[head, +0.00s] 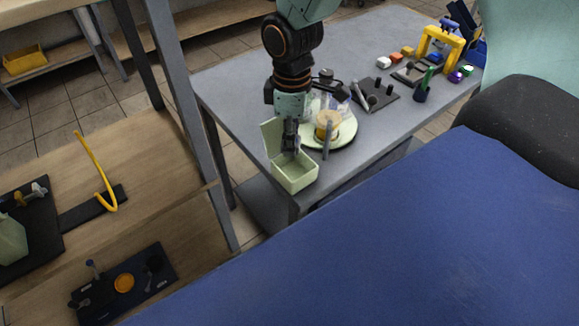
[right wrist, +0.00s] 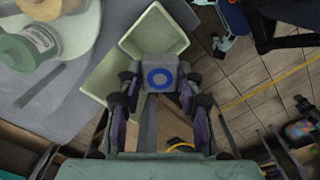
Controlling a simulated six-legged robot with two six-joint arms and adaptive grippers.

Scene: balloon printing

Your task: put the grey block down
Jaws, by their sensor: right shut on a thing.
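My right gripper (head: 290,146) is shut on the grey block (right wrist: 160,75), which shows a blue ring on its face in the right wrist view. The fingers (right wrist: 158,95) stand on both sides of the block. The gripper hangs over a pale green open box (head: 296,178) at the table's near left corner. The box's raised lid (head: 270,134) stands at its back left. In the right wrist view the box (right wrist: 155,28) lies just beyond the block. In the head view the block is mostly hidden by the gripper, so its exact height over the box floor is unclear. My left gripper is not in view.
The table edge is close to the box.

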